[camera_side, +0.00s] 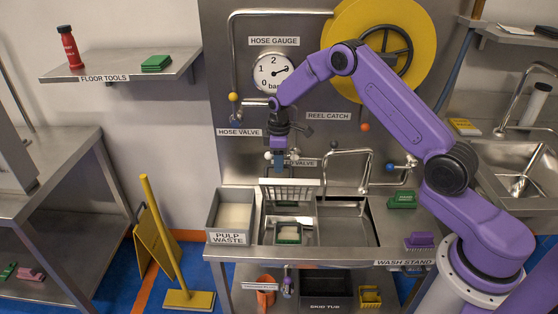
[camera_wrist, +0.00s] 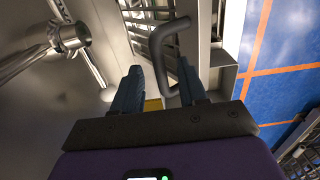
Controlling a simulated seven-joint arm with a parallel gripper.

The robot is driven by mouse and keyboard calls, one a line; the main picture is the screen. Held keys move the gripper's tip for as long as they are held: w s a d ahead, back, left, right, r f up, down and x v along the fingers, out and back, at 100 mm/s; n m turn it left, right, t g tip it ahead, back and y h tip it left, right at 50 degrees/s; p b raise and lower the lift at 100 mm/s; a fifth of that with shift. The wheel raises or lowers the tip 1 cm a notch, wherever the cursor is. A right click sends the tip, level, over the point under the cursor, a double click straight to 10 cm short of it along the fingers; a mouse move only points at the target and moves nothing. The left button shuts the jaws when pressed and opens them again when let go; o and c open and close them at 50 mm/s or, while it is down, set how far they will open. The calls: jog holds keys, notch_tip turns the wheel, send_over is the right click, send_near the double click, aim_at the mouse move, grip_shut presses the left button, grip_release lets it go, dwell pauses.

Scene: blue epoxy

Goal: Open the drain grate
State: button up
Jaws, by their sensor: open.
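The drain grate (camera_side: 291,192) is a pale slatted panel, standing steeply tilted over the left part of the wash stand's sink in the side view. Its slats also seem to show at the top of the wrist view (camera_wrist: 148,14). My gripper (camera_side: 284,172) points down just above and behind the grate's top edge. In the wrist view, my gripper (camera_wrist: 160,72) has its two blue fingers apart. A grey bent handle (camera_wrist: 159,45) reaches down between them, closer to the right finger. Whether a finger touches it I cannot tell.
Below the grate is a drain well with a small green-rimmed basket (camera_side: 288,235). A pulp waste bin (camera_side: 231,216) stands left. A curved faucet (camera_side: 347,153) and green brush (camera_side: 403,199) are right. The hose valve (camera_side: 258,104) and gauge (camera_side: 273,73) are above.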

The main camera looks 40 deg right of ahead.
grip_shut()
jog(key=w+d, duration=0.2)
jog(key=w+d+r, duration=0.1)
jog(key=shift+w+d+r, duration=0.15)
jog(key=shift+w+d, duration=0.2)
grip_release()
notch_tip(320, 180, up, 17)
jog(key=shift+r, duration=0.2)
dwell(0.6)
